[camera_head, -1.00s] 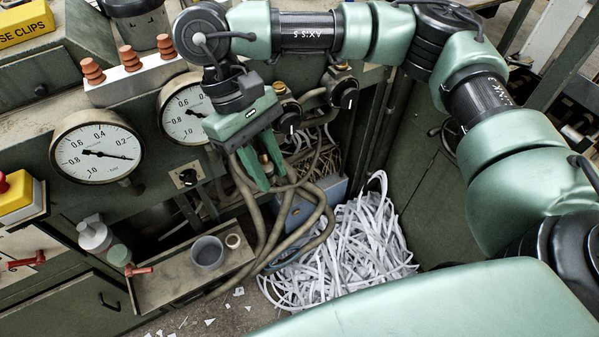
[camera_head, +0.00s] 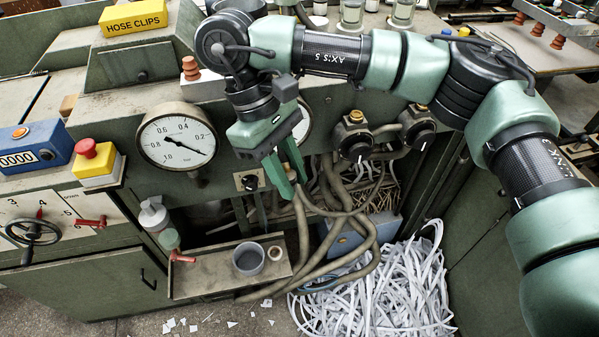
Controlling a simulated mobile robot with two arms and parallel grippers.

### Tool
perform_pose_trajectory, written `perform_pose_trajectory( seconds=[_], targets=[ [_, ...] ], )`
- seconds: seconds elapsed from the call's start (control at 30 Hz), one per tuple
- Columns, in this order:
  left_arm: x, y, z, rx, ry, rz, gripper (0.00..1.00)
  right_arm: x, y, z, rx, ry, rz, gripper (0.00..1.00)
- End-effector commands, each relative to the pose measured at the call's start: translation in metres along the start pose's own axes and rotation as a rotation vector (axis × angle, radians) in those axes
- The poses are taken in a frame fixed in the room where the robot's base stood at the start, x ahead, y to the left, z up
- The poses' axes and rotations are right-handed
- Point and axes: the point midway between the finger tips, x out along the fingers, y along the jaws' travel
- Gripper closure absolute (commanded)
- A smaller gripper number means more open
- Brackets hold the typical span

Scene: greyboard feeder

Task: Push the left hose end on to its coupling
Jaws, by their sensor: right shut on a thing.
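My right gripper (camera_head: 287,184) points down in front of the machine face, below the second pressure gauge. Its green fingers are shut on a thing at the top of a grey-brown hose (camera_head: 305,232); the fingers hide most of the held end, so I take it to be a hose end. The hose hangs down from there and bends among other hoses. I cannot clearly make out the left coupling; my gripper and arm cover that part of the machine face. My left gripper is out of view.
Below are a tray (camera_head: 195,285) with a grey cup (camera_head: 248,259) and a heap of paper strips (camera_head: 405,290).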

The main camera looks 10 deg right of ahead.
Motion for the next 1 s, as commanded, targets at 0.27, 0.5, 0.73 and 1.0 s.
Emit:
perform_pose_trajectory(
  seconds=[0.27, 0.5, 0.73, 1.0],
  targets=[
    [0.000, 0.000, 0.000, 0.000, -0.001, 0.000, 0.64, 0.014, 0.001, -0.040, -0.207, -0.002, 0.086, 1.00],
    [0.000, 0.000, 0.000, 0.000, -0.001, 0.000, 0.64, 0.017, 0.002, -0.047, -0.244, -0.001, 0.101, 1.00],
    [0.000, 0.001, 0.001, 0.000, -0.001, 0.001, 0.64, 0.016, 0.002, -0.045, -0.236, 0.000, 0.097, 1.00],
    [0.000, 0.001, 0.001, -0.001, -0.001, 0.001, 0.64, -0.003, 0.007, -0.003, -0.032, 0.003, 0.015, 1.00]
  ],
)
